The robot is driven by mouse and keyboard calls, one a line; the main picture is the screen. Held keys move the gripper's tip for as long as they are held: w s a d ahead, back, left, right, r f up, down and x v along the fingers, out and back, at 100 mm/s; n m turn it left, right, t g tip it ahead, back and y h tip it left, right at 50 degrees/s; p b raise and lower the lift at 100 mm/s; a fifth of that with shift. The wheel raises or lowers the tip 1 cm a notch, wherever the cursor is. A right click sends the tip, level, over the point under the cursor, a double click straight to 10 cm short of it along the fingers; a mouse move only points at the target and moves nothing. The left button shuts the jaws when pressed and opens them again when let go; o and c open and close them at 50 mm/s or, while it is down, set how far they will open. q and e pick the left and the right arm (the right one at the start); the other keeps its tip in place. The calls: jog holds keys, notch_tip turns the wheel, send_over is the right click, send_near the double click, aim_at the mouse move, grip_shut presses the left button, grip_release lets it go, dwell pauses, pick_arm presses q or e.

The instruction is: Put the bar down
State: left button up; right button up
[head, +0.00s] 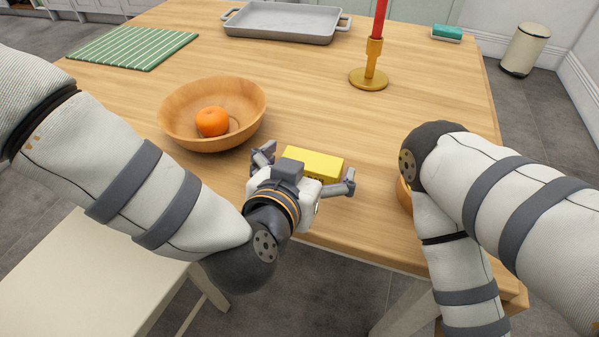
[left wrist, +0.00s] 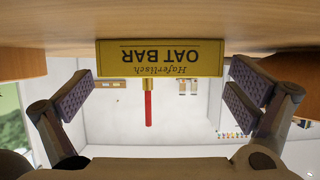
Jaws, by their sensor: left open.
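The yellow oat bar (head: 313,163) lies on the wooden table (head: 370,225) near its front edge. In the left wrist view, which is upside down, the bar (left wrist: 160,58) shows its printed face and touches the table top. In the left wrist view a gap shows between each finger and the bar's ends. My right arm comes in from the right, and its gripper is out of the picture.
A wooden bowl (head: 213,113) with an orange (head: 212,122) stands left of the bar. A brass candlestick (head: 370,78) with a red candle stands behind. A grey tray (head: 285,22), green striped mat (head: 133,47) and sponge (head: 447,33) lie farther back. The table's middle is clear.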

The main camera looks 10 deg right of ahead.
pick_arm(q)
jog(key=p+v, duration=0.2)
jog(key=v, duration=0.9)
jog(key=s+a+f+n+g+y, duration=0.1)
jog(key=s+a+f+g, duration=0.2)
jog(key=s+a+f, duration=0.3)
jog(key=s+a+f+n+g+y, duration=0.2)
jog(key=s+a+f+g, duration=0.15)
jog(key=f, duration=0.55)
jog(key=s+a+f+n+g+y, duration=0.1)
jog(key=s+a+f+g, duration=0.1)
jog(key=s+a+f, duration=0.4)
jog(key=s+a+f+n+g+y, duration=0.1)
jog(key=s+a+f+g, duration=0.1)
jog(key=s+a, duration=0.4)
jog(key=s+a+f+n+g+y, duration=0.2)
jog(key=s+a+g, duration=0.3)
jog(key=s, duration=0.8)
jog(key=shift+a+f+y, duration=0.3)
jog(key=shift+a+f, duration=0.3)
pick_arm(e)
jog(key=shift+w+r+t, duration=0.3)
jog(key=shift+w+r, duration=0.45)
jog(key=shift+r, duration=0.15)
